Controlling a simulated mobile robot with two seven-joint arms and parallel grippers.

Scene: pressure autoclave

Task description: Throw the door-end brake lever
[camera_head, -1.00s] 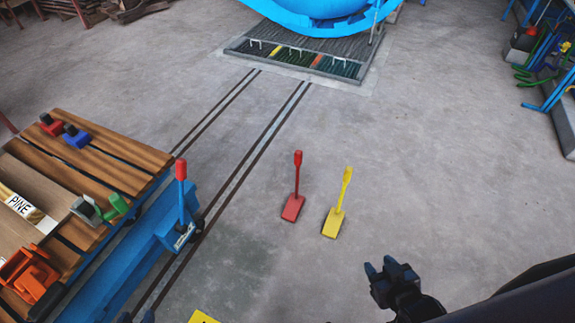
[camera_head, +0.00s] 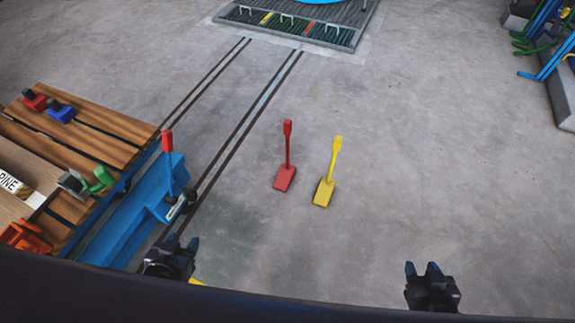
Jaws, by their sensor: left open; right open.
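A blue lever with a red grip (camera_head: 168,148) stands upright on the blue end frame of the cart (camera_head: 128,225), at the left. My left gripper (camera_head: 176,245) is open and empty, below this lever in the picture and apart from it. My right gripper (camera_head: 422,270) is open and empty over bare floor at the lower right. The pictures do not label any lever as door-end.
The cart carries wooden boards (camera_head: 85,125) with coloured clamps and a block marked PINE. Rails (camera_head: 243,125) run along the floor to a grate (camera_head: 340,47) below a blue vessel, mostly out of view. Blue and green pipework (camera_head: 548,45) stands at upper right.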

